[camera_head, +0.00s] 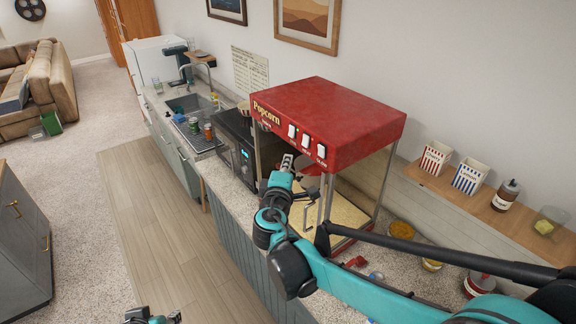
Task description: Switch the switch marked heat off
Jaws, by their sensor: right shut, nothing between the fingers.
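The red popcorn machine (335,115) stands on the counter. Its front upper panel has three white rocker switches: a left one (292,130), a middle one (306,141) and a right one (321,151). The small labels under them are too blurred for me to read, so I cannot tell which is marked heat or how each is set. My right gripper (288,161) is shut and empty, just below the switch panel in front of the machine's glass, apparently apart from the switches. My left gripper (172,317) shows only partly at the bottom edge, far from the machine.
A black microwave (236,145) and a sink (190,104) with bottles lie left along the counter. A wooden shelf (455,195) at right holds striped popcorn boxes (469,175) and a jar. Bowls stand below the shelf. The wooden floor at left is clear.

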